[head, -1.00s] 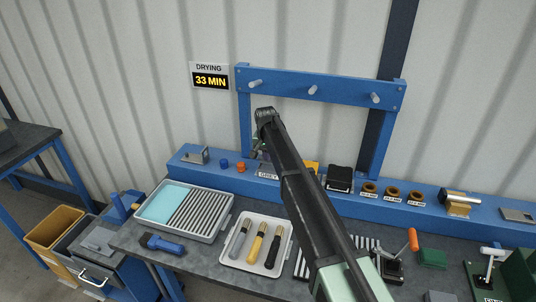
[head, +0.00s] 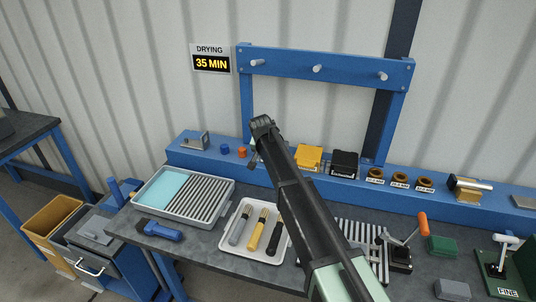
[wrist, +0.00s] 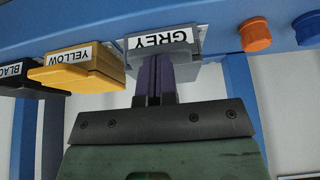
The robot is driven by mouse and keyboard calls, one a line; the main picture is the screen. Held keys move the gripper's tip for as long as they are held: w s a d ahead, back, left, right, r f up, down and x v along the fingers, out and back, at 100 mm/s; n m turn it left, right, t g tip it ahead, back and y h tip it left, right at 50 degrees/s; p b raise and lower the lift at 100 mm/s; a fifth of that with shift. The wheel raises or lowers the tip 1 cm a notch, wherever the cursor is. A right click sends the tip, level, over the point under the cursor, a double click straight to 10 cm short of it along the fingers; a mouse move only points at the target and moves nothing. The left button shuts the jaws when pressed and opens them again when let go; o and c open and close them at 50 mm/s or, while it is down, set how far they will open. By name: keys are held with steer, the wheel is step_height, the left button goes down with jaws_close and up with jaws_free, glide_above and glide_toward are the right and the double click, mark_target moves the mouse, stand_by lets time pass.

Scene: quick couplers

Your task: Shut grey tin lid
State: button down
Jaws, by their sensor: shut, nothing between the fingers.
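The grey tin (wrist: 178,42), with its upside-down GREY label, is at the top middle of the wrist view, on the blue shelf. My gripper (wrist: 152,62) is shut and empty, its fingertips over or against the tin's lid side; contact is unclear. The fingers and wrist cover part of the tin, and I cannot tell whether its lid is fully shut. In the head view my arm hides the grey tin.
A yellow tin (head: 309,156) and a black tin (head: 344,162) stand in the shelf row beside it. An orange knob (head: 241,152) and a blue knob (head: 225,149) sit on the other side. A blue peg rail (head: 330,68) rises behind.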

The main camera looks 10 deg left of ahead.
steer(key=w+d+r+p+v, duration=0.1)
steer(key=p+v, duration=1.2)
steer(key=v, duration=0.1)
steer(key=s+d+f+g+b, duration=0.1)
steer(key=s+d+f+b, duration=0.2)
steer(key=s+d, duration=0.5)
steer(key=s+d+f+n+g+b, duration=0.1)
steer(key=s+d+f+b, duration=0.3)
steer(key=s+d, duration=0.5)
steer(key=s+d+f+n+g+y+b, duration=0.1)
steer(key=s+d+f+g+b, duration=0.2)
steer(key=s, duration=1.2)
steer(key=shift+d+f+b, duration=0.5)
steer(key=shift+d+f, duration=1.1)
steer(key=shift+d, duration=1.3)
